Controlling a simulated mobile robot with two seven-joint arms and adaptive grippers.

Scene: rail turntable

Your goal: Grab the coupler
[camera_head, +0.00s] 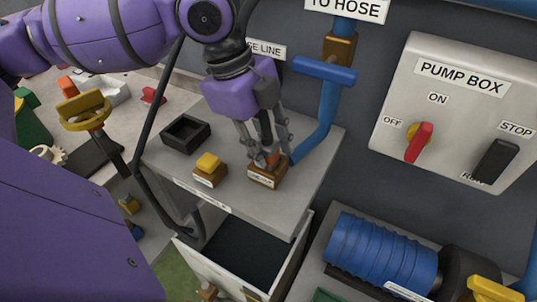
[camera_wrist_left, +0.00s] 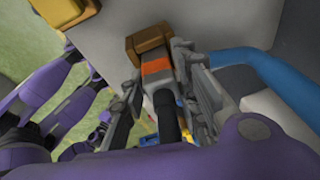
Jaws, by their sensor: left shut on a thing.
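The coupler (camera_wrist_left: 157,70) is a grey piece with an orange band, and a dark hose or stem runs from it in the left wrist view. Its end meets a brown block (camera_wrist_left: 147,40); I cannot tell whether it is seated in it. In the head view the block (camera_head: 267,178) has a white label and stands on the grey cabinet top. My left gripper (camera_head: 267,150) points down over the block, its fingers closed on either side of the coupler. The left wrist view also shows the gripper (camera_wrist_left: 172,80) shut around it. The fingers hide much of the coupler in the head view.
A block with a yellow top (camera_head: 208,163) and a black open box (camera_head: 185,133) stand left of the gripper. A blue pipe (camera_head: 325,125) runs close on the right. A pump box (camera_head: 455,110) is on the wall. An open drawer (camera_head: 300,245) is below.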

